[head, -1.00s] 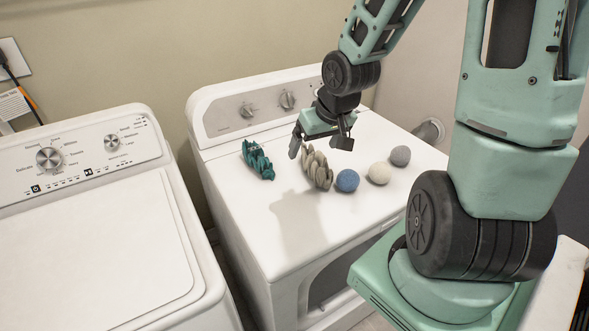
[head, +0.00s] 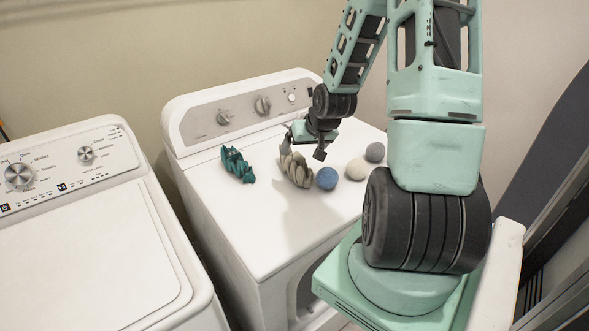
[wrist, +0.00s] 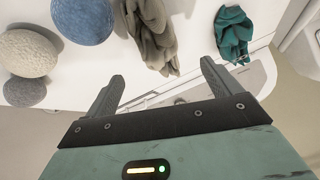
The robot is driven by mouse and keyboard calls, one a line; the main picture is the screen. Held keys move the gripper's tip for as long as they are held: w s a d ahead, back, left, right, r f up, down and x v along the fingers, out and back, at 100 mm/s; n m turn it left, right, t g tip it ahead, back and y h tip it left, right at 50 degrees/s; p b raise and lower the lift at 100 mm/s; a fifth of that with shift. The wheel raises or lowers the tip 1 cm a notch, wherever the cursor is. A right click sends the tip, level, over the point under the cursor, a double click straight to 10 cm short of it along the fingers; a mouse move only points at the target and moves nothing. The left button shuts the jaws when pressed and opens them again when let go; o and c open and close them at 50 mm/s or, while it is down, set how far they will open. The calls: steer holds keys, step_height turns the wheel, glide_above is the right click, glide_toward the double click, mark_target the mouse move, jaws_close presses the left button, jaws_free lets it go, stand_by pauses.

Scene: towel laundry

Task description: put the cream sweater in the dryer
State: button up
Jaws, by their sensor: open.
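The cream sweater (head: 296,170) is a small crumpled beige cloth on top of the dryer (head: 250,235), between a teal cloth and a blue ball. It also shows in the wrist view (wrist: 153,38), ahead of the fingers. My gripper (head: 303,150) is open and empty, above and just behind the sweater in the head view. Both fingers (wrist: 161,72) show apart in the wrist view, with no cloth between them. The dryer's front has a dark round opening, mostly hidden by my base and arm.
The teal cloth (head: 237,165) lies left of the sweater. A blue ball (head: 326,178), a cream ball (head: 357,168) and a grey ball (head: 375,152) sit to its right. A white washer (head: 85,240) stands at left with its lid shut. The dryer top's front is clear.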

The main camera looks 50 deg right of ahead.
mark_target(298, 156)
steer(key=shift+p+x, duration=1.15)
steer(key=shift+x, duration=3.45)
steer(key=shift+s+d, duration=0.1)
steer(key=shift+d, duration=0.1)
steer(key=c, duration=1.6)
steer(key=shift+r, duration=0.1)
step_height(298, 156, up, 10)
steer(key=shift+f+b, duration=0.15)
steer(key=shift+b, duration=0.7)
